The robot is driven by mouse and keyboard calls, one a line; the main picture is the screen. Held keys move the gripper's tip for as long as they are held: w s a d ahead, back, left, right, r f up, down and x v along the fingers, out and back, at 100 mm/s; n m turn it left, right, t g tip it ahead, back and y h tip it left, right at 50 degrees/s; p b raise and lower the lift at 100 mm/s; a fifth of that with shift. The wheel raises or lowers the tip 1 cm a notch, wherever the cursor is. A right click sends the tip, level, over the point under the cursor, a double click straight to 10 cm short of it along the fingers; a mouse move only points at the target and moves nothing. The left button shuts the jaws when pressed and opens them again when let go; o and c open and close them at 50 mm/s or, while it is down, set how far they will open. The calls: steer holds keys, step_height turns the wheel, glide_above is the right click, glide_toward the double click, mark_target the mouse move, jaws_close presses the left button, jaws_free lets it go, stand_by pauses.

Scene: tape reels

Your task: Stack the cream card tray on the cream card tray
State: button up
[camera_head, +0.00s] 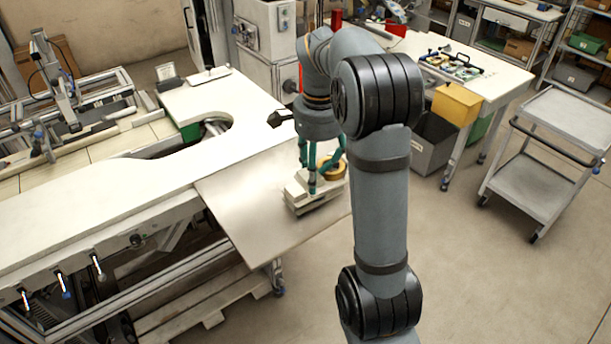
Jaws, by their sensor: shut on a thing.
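My gripper (311,188), with green fingers, points down over the right part of the table and is shut on a cream card tray (299,187). Another cream card tray (322,203) shows directly below it, close to the table top. The two trays overlap in this view. I cannot tell whether the held tray touches the lower one. My fingers and wrist hide part of the trays.
A golden tape reel (335,170) is just behind the trays, partly hidden by my gripper. The pale table panel (245,205) is clear to the left of the trays. A yellow bin (456,104) and a grey cart (535,185) stand to the right.

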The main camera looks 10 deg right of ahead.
steer(key=w+f+p, duration=0.1)
steer(key=w, duration=0.1)
steer(key=w+a+f+p, duration=0.1)
steer(key=w+f, duration=0.1)
steer(key=w, duration=0.1)
steer(key=w+f+p, duration=0.1)
steer(key=w, duration=0.2)
steer(key=shift+a+f, duration=0.3)
steer(key=shift+a, duration=0.1)
steer(key=shift+w+f, duration=0.1)
steer(key=shift+f, duration=0.1)
steer(key=shift+f+p, duration=0.45)
steer(key=shift+f, duration=1.65)
steer(key=o, duration=1.5)
step_height(320, 180, up, 12)
steer(key=shift+r, duration=0.15)
